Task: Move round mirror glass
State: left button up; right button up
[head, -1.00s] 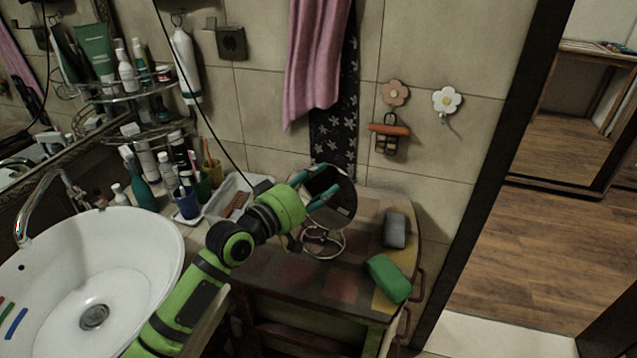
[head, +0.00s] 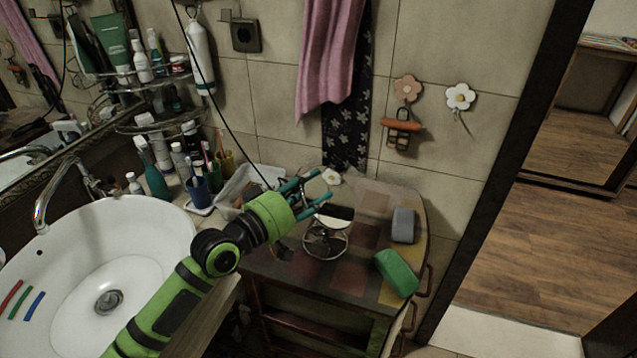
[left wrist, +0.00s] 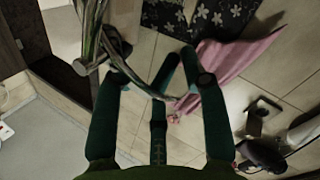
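The round mirror (head: 340,213) is on a small wire stand (head: 325,241) on the tiled table top. Its glass is tilted and reflects the room, so its outline is hard to make out. My left gripper (head: 318,190) is at the glass's upper left side, its teal fingers spread with a gap between them. In the left wrist view the fingers (left wrist: 155,75) are also apart, and a thin curved rim runs between them. I cannot tell whether they touch it. My right gripper is not in view.
A grey block (head: 403,225) and a green block (head: 396,272) lie on the table's right side. A white tray (head: 250,185), cups and bottles stand at the left. The washbasin (head: 75,275) is at far left. A pink towel (head: 330,55) hangs behind.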

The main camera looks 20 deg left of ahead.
pick_arm(q)
jog(key=shift+v, duration=1.5)
jog(key=shift+r+p, duration=0.1)
jog(key=shift+p, duration=0.25)
jog(key=shift+s, duration=0.15)
send_near(303, 196)
jog(key=shift+v, duration=1.35)
